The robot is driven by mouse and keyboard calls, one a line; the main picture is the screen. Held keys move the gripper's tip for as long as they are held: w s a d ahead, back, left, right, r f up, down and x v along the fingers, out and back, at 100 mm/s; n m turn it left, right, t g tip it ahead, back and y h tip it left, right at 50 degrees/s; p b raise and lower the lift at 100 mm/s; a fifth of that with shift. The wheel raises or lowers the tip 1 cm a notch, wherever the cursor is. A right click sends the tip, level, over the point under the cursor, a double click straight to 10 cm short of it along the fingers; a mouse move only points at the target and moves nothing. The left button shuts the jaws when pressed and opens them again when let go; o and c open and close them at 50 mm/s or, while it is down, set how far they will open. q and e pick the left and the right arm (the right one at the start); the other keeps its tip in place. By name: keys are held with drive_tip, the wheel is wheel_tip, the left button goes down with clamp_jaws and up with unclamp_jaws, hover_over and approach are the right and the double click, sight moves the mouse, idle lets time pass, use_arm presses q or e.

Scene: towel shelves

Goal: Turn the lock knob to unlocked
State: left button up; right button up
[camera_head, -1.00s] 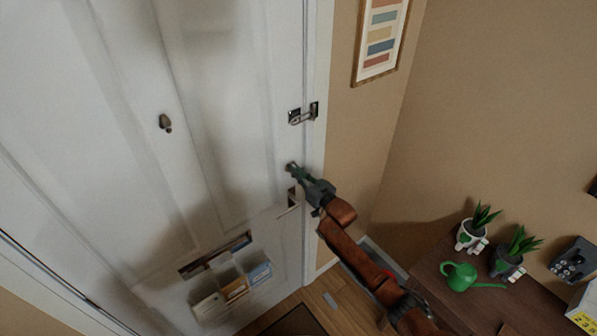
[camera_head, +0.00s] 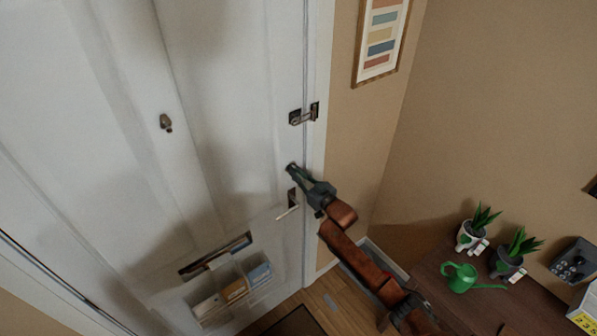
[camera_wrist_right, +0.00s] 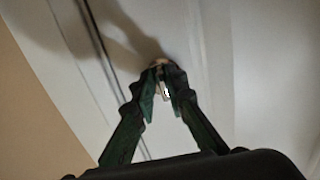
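The lock knob (camera_wrist_right: 158,64) is on the white door (camera_head: 235,110), above the door handle (camera_head: 292,200) near the door's right edge. Only a small pale part of it shows between my fingertips in the right wrist view; its angle is hidden. My right gripper (camera_head: 291,169) reaches the door from the lower right. In the right wrist view its two green fingers (camera_wrist_right: 164,78) come together around the knob and look shut on it. My left gripper is not in view.
A latch (camera_head: 303,115) sits above the knob at the door's edge. A letter slot and mail holder (camera_head: 233,290) are lower on the door. At the right a brown table (camera_head: 455,305) holds potted plants (camera_head: 508,262) and a green watering can (camera_head: 462,278).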

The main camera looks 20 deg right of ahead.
drive_tip(key=shift+o, duration=1.3)
drive_tip(key=shift+w+d+r, duration=0.1)
drive_tip(key=shift+d, duration=0.15)
drive_tip(key=v, duration=1.2)
